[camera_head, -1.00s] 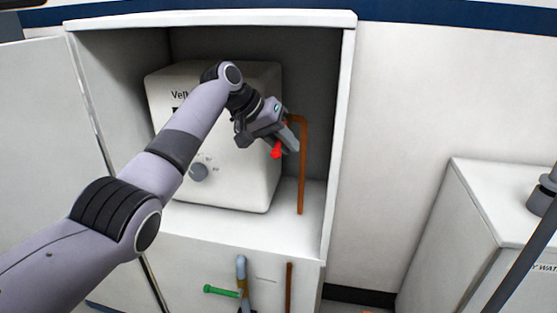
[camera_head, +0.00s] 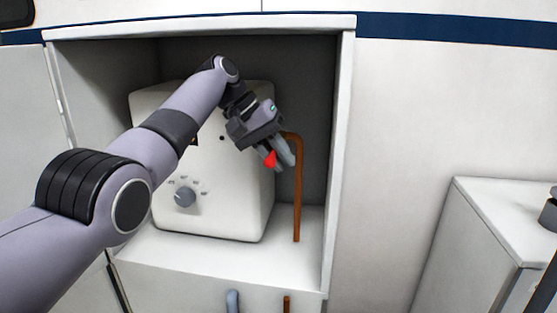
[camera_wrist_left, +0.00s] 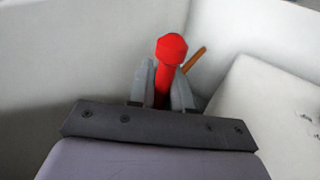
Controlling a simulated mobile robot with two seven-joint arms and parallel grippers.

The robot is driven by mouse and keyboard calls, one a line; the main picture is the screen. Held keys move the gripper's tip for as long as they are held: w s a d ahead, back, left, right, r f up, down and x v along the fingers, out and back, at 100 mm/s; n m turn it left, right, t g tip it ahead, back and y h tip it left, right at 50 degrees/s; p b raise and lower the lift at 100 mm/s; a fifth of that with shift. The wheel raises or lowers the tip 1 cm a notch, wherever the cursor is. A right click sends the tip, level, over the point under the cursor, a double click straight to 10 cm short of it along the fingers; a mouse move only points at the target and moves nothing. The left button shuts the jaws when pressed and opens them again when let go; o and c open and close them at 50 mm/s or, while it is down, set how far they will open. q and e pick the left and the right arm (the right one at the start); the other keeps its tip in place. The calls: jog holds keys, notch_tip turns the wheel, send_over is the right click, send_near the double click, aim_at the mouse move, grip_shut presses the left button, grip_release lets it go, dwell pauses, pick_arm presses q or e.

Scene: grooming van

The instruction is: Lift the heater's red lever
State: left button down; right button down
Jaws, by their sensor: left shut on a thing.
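The heater (camera_head: 215,215) is a white box standing inside the open cabinet, with a grey knob (camera_head: 185,196) low on its front. The red lever (camera_head: 270,159) shows at the heater's right side, partly hidden by my left gripper (camera_head: 279,158). In the left wrist view the lever (camera_wrist_left: 171,50) stands between the two grey fingers of my left gripper (camera_wrist_left: 164,88), its knobbed end beyond the fingertips. The left gripper is shut on the lever.
A copper pipe (camera_head: 298,190) runs down close to the right of the gripper. The cabinet's right wall (camera_head: 338,150) is just beyond it. A white cabinet (camera_head: 480,235) stands at the right.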

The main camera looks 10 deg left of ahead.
dwell(0.5)
pick_arm(q)
jog(key=c, duration=1.1)
grip_release()
jog(key=shift+r, duration=0.1)
jog(key=shift+a+r, duration=0.2)
jog(key=shift+r, duration=0.1)
jog(key=s+a+b, duration=0.1)
jog(key=a, duration=0.3)
jog(key=a+r+b, duration=0.1)
jog(key=a, duration=0.3)
jog(key=s+a+b, duration=0.1)
jog(key=a, duration=0.4)
jog(key=shift+s+r, duration=0.35)
